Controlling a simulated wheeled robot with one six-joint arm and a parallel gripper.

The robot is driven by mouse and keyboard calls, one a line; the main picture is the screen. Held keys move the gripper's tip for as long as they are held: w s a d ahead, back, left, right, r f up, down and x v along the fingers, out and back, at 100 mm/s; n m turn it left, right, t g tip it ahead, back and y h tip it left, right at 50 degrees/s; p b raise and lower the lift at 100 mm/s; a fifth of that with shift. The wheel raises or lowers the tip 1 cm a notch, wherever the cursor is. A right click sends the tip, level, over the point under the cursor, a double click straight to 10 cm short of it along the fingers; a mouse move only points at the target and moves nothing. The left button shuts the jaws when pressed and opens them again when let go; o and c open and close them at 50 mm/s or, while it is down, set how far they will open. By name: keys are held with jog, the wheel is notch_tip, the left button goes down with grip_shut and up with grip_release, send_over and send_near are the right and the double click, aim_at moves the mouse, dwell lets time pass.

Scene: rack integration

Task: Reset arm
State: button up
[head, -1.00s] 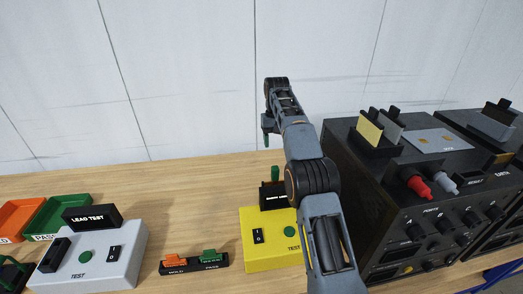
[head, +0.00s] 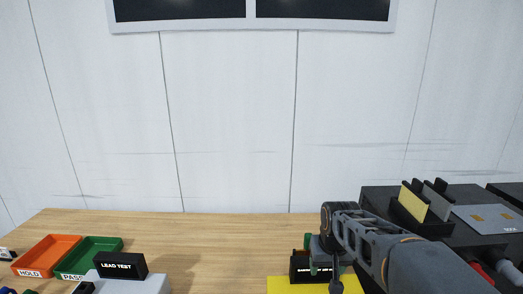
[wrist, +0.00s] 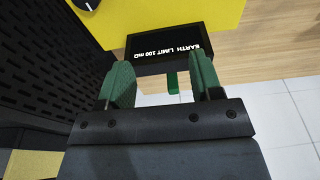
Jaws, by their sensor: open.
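My gripper (wrist: 161,66) is open, with its two green fingers spread apart in the wrist view. A yellow tester (wrist: 185,18) with a black display (wrist: 168,47) reading "EARTH LIMIT 100 mΩ" lies beyond the fingertips. A small green post (wrist: 172,82) shows between the fingers; I see no finger touching it. In the head view my arm reaches in from the lower right, and the wrist end hangs by the black display (head: 301,268) on the yellow tester (head: 289,286). The arm partly hides the tester, and the fingertips are hard to make out there.
A black unit (head: 378,205) with a yellow card (head: 413,203) and a grey plate (head: 492,219) stands at the right. An orange HOLD tray (head: 48,255), a green PASS tray (head: 88,257) and a LEAD TEST box (head: 119,266) stand at the left. The table middle (head: 220,240) is clear.

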jog(key=s+r+t, duration=0.2)
jog(key=s, duration=1)
jog(key=shift+s+t, duration=0.35)
jog(key=shift+t, duration=0.05)
dwell(2.2)
